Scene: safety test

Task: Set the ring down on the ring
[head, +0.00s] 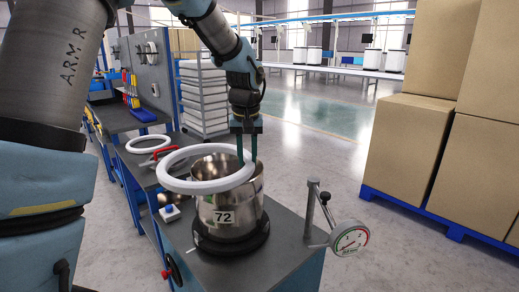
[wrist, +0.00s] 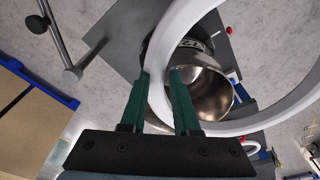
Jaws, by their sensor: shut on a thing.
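My gripper (head: 247,150) is shut on a white ring (head: 185,187) at the ring's right side. The ring is held roughly level at the height of a steel pot's (head: 222,180) rim and reaches out to its left. In the wrist view, my gripper's green fingers (wrist: 157,85) pinch the ring (wrist: 270,120), with the pot (wrist: 212,95) beyond it. I cannot tell whether ring and pot touch. A second white ring (head: 149,144) lies flat on the workbench at the left. A black ring-shaped base (head: 232,242) surrounds the pot's foot.
The pot, marked 72, stands on a grey cabinet top (head: 285,240). A dial gauge (head: 349,239) on a post is to its right. A red-handled tool (head: 158,155) lies near the second ring. Cardboard boxes (head: 405,145) on a blue pallet stand at the right.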

